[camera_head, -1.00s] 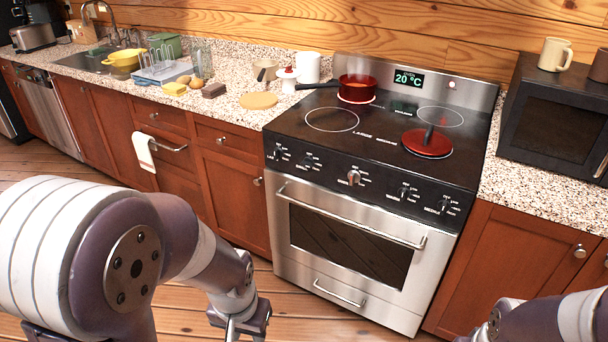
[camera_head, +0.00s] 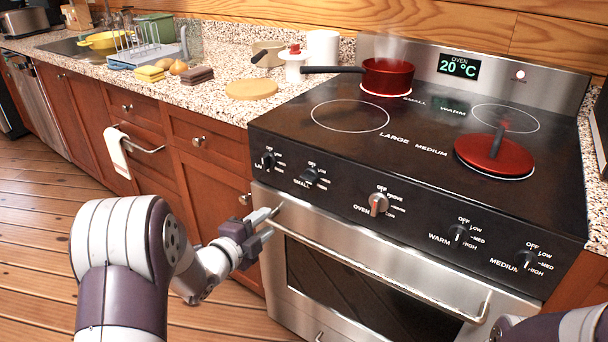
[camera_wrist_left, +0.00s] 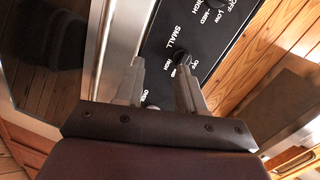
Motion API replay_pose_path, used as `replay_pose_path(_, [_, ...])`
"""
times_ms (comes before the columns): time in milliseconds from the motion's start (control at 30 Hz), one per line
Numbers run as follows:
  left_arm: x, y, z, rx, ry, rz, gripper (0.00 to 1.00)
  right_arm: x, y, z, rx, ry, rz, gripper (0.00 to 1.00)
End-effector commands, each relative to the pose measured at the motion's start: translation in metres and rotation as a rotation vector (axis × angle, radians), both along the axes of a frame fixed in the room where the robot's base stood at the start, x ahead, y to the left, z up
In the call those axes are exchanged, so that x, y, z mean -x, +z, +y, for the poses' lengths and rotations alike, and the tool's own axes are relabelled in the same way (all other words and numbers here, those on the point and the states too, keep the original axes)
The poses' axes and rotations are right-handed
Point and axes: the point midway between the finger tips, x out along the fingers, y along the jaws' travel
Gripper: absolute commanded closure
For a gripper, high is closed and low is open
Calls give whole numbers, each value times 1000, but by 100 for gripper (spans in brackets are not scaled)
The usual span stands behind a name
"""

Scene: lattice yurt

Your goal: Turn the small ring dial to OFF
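The small ring dial (camera_head: 311,175) is a dark knob on the stove's black front panel, second from the left, with SMALL printed beside it. Its exact pointer setting is too small to tell. In the left wrist view the dial (camera_wrist_left: 181,57) is partly hidden by a fingertip. My left gripper (camera_head: 272,222) is open and empty, below and left of the dial, in front of the oven door's handle end. Its two fingers (camera_wrist_left: 160,66) point toward the panel in the wrist view. Only part of my right arm shows at bottom right; its gripper is out of view.
The oven handle (camera_head: 375,262) sticks out below the panel. The oven dial (camera_head: 378,204) is right of the small dial.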

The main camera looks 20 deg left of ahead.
Motion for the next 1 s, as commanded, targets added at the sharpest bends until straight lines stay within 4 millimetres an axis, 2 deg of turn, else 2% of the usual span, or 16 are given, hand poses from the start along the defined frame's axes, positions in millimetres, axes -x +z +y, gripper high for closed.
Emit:
replay_pose_path(33, [-1,14,-6,-42,-39,-71,61,0,1,0,0,0,0,57])
replay_pose_path(100, [0,27,-13,-97,-83,-156,61,0,1,0,0,0,0,57])
replay_pose_path(167, [0,34,-16,-130,-96,-200,61,1,1,0,0,0,1,57])
replay_pose_path(267, [-7,34,-19,-158,-99,-215,61,1,0,0,0,0,1,57])
replay_pose_path(333, [-19,33,-23,-158,-101,-214,61,1,-2,0,0,0,1,57])
replay_pose_path(600, [-84,32,-47,-156,-98,-213,61,1,-10,0,0,0,1,57])
replay_pose_path(700, [-102,32,-53,-154,-96,-211,61,1,-11,0,0,0,1,57])
replay_pose_path(833, [-115,32,-58,-155,-96,-210,61,1,-12,0,0,0,1,57])
replay_pose_path(1000, [-120,33,-59,-155,-94,-210,61,1,-12,0,0,0,1,57])
